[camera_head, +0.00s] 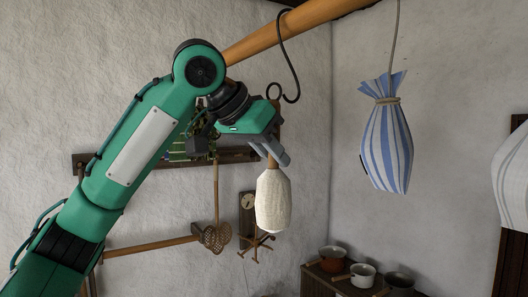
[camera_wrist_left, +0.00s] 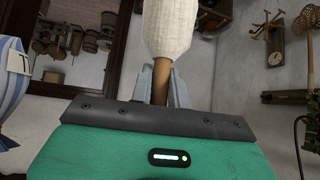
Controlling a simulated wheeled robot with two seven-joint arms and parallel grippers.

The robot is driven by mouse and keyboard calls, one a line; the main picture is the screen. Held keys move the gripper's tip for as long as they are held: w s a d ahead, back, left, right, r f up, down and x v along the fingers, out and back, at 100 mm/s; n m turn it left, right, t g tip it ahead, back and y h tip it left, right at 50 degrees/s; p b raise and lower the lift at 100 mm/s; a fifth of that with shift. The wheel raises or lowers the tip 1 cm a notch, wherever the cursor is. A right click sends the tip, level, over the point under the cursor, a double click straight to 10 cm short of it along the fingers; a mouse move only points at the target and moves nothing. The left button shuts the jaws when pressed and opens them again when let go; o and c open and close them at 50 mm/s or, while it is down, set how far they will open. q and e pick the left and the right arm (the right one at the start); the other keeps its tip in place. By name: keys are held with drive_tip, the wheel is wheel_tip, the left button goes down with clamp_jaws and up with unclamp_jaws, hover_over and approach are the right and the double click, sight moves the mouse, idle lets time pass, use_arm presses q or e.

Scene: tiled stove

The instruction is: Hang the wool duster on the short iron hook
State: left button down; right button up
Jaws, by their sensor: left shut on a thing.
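The wool duster (camera_head: 273,200) has a cream fluffy head hanging down and a wooden handle. My left gripper (camera_head: 277,152) is shut on the handle above the head. In the left wrist view the fingers (camera_wrist_left: 161,84) stand either side of the handle, below the wool head (camera_wrist_left: 168,30). The black iron hook (camera_head: 292,62) hangs over the wooden beam (camera_head: 290,30), its lower end curling up. A small dark ring (camera_head: 274,91) shows at the handle's top, just left of the hook's lower curl. I cannot tell whether they touch. My right gripper is not in view.
A blue-striped cloth bag (camera_head: 387,145) hangs on a cord to the right. A wall rack (camera_head: 235,157) with hanging tools is behind my arm. Pots (camera_head: 362,275) stand on a low shelf at lower right. Open space lies between duster and bag.

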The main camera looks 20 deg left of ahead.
use_arm(q)
drive_tip(key=shift+w+d+f, duration=0.15)
drive_tip(key=shift+w+d, duration=0.7)
drive_tip(key=shift+w, duration=0.2)
drive_tip(key=shift+x, duration=1.1)
drive_tip(key=shift+s+f, duration=0.2)
drive_tip(key=c, duration=1.3)
unclamp_jaws()
drive_tip(key=shift+w, duration=0.1)
drive_tip(key=shift+o, duration=0.2)
